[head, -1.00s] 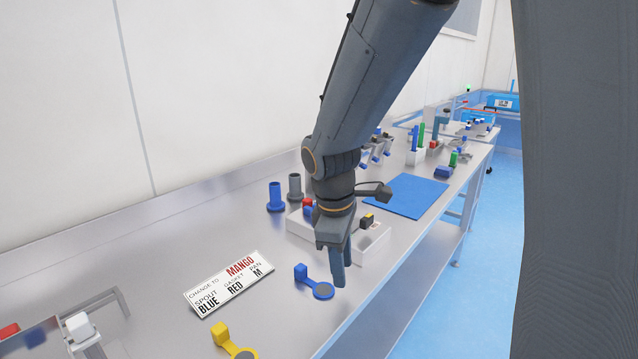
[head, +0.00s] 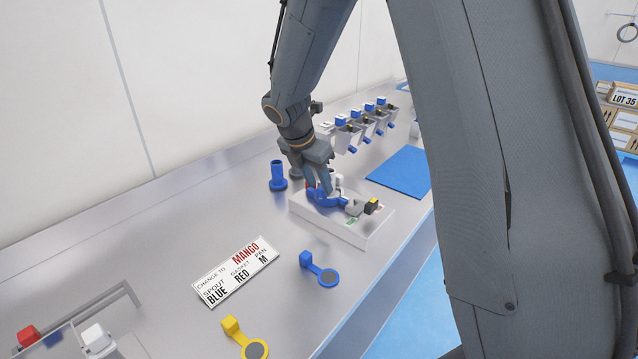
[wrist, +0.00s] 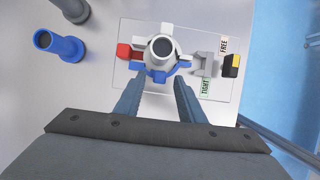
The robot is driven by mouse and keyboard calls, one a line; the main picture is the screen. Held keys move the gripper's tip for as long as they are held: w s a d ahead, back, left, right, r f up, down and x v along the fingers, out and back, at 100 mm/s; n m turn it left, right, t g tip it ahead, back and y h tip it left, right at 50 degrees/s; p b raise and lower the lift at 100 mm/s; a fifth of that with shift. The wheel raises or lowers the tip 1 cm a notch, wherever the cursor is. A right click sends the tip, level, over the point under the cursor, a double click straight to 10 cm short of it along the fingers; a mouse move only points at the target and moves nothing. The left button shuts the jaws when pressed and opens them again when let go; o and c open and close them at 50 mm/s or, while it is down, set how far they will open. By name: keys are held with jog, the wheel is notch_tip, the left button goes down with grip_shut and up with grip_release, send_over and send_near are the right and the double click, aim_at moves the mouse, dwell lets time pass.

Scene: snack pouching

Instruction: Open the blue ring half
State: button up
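The blue ring half (head: 328,201) is on a white fixture block (head: 345,232). In the wrist view the blue ring half (wrist: 158,75) curves around the near side of a white ring with a dark round opening (wrist: 163,47). My gripper (wrist: 157,82) is low over the fixture, its two fingers apart. The fingertips are at the near edge of the blue half; I cannot tell whether they touch it. A red block (wrist: 124,51) is left of the ring. A grey clamp piece (wrist: 207,66) and a black-and-yellow knob (wrist: 231,65) are to its right.
"FREE" and "TIGHT" labels flank the clamp piece. A blue spout (head: 278,177) stands left of the fixture. A blue gasket-like piece (head: 320,270), a yellow one (head: 240,337) and a sign (head: 237,271) lie in front. A blue mat (head: 401,170) is behind right.

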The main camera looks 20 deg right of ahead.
jog(key=shift+x, duration=0.95)
jog(key=shift+c, duration=0.4)
grip_shut()
